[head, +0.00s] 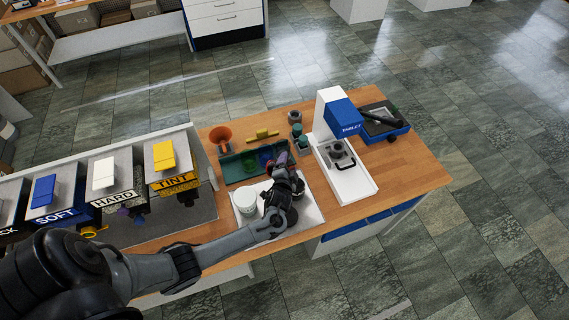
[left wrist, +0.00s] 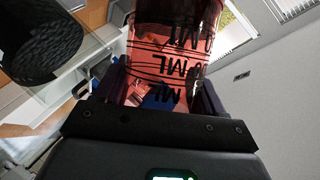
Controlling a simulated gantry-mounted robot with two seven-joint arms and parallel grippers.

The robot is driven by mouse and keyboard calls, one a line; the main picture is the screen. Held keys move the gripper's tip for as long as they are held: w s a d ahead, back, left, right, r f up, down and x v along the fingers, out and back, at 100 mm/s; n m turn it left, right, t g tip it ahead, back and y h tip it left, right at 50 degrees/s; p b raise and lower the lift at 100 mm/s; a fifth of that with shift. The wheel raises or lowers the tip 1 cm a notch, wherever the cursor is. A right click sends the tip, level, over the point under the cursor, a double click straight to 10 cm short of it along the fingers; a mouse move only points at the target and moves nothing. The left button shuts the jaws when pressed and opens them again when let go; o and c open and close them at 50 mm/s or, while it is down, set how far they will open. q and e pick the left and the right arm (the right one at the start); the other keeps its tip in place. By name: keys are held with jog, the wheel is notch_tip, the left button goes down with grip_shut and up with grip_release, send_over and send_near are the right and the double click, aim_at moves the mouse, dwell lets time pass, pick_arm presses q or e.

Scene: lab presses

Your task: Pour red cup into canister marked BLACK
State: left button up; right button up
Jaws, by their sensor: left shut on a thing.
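My left gripper (head: 283,165) is over the right end of the green tray on the wooden bench. In the left wrist view its fingers (left wrist: 160,98) are shut on the clear red cup (left wrist: 168,55), which has black ML marks. In the head view the cup is mostly hidden by the gripper. At the far left edge, a canister with a cut-off label ending in "CK" (head: 7,231) shows only in part, well away from the gripper. My right gripper is not in view.
The green tray (head: 232,176) holds a green cup (head: 249,165). A white tub (head: 246,201) stands near the gripper. A TABLET press (head: 343,118) stands to the right.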

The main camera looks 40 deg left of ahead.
pick_arm(q)
jog(key=m+y, duration=0.1)
jog(key=d+m+y+b, duration=0.1)
jog(key=shift+w+d+f+m, duration=0.2)
jog(key=shift+w+m, duration=0.1)
jog(key=shift+m, duration=0.1)
jog(key=shift+d+r+m+y, duration=0.2)
jog(key=shift+m+y, duration=0.1)
jog(key=shift+m, duration=0.2)
jog(key=shift+w+d+r+m+t+y, duration=0.1)
jog(key=shift+m+t+y, duration=0.2)
jog(key=shift+m, duration=0.3)
jog(key=m+b, duration=0.1)
jog(key=d+m+t+y, duration=0.1)
jog(key=m, duration=0.1)
jog(key=m+b, duration=0.1)
jog(key=shift+w+d+r+m+y+b, duration=0.2)
jog(key=shift+w+r+m+y+b, duration=0.1)
jog(key=shift+m, duration=0.1)
jog(key=shift+r, duration=0.15)
